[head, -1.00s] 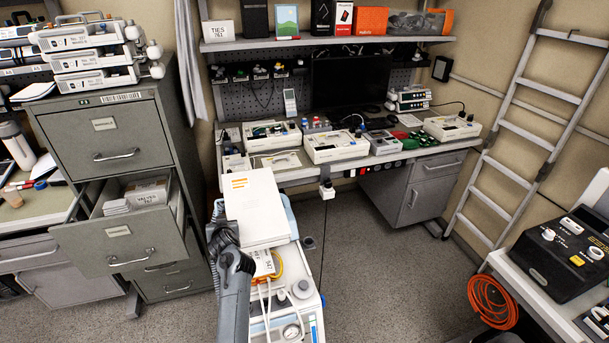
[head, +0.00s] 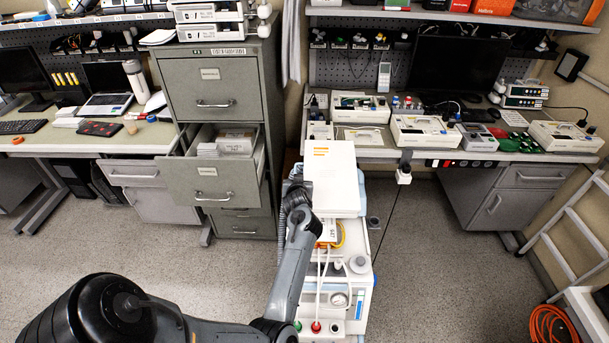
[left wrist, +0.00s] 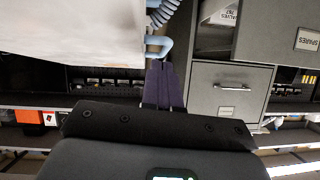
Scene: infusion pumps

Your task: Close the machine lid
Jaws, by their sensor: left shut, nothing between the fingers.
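The machine (head: 351,282) is a white and light-blue cart unit in the middle of the head view, with a gauge, knobs and tubes at its front. Its white lid (head: 332,182), with small orange marks, stands raised at the back. A white panel that looks like the lid (left wrist: 75,30) fills the upper left of the left wrist view. My left gripper (head: 297,184) is beside the lid's left edge. Its dark fingers (left wrist: 164,82) are shut and empty, close to the panel's edge; I cannot tell whether they touch it. My right gripper is out of view.
A grey filing cabinet (head: 217,83) with an open drawer (head: 212,182) stands left of the machine. A workbench (head: 455,156) with several devices is behind it. A ladder (head: 575,235) leans at the right. The floor (head: 440,270) right of the machine is clear.

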